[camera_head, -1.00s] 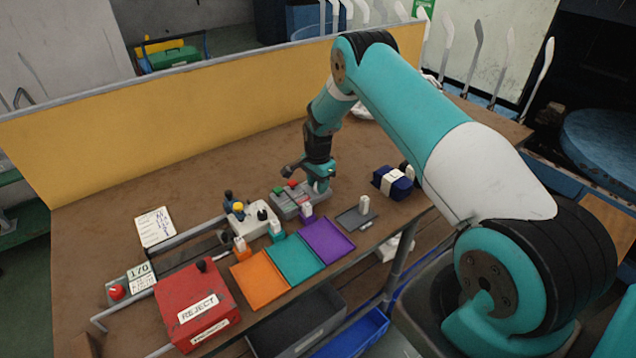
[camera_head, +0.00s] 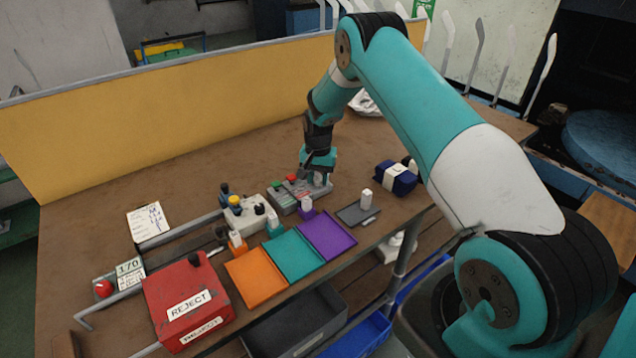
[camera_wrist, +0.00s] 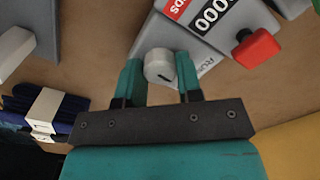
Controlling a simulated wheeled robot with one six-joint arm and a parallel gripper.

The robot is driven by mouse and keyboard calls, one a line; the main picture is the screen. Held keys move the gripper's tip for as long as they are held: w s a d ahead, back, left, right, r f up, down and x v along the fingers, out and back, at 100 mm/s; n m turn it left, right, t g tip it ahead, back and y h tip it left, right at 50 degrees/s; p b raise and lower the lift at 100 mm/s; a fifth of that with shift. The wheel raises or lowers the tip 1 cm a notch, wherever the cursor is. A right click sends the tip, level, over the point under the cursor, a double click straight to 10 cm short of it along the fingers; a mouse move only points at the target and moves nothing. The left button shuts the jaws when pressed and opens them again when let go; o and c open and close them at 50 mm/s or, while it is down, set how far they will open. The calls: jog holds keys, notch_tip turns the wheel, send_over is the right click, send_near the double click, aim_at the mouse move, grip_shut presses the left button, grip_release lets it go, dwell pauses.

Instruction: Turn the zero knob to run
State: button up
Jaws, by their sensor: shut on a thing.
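The zero knob (camera_wrist: 159,66) is a round, light grey knob with a dark mark, on a grey control box. In the wrist view it sits between my gripper's (camera_wrist: 160,78) two teal fingers, which are shut on it. Part of a "RUN" label shows on the box beside the knob. In the head view my gripper (camera_head: 318,178) is at the right end of the control box (camera_head: 285,201) and hides the knob there.
Orange, teal and purple trays (camera_head: 327,234) lie in front of the box. A grey tray (camera_head: 347,216) with a white piece and a dark blue bundle (camera_head: 385,179) lie to the right. A red reject box (camera_head: 160,290) is at front left.

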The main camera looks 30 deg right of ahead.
aim_at(318, 178)
jog(key=n+b, duration=0.2)
jog(key=n, duration=0.3)
jog(key=shift+n, duration=0.3)
jog(key=n+b, duration=0.1)
jog(key=n, duration=0.4)
jog(key=shift+b, duration=0.4)
jog(key=o, duration=0.9)
jog(key=shift+o, duration=0.2)
notch_tip(318, 178, up, 18)
jog(key=b, duration=0.2)
jog(key=shift+f, duration=0.25)
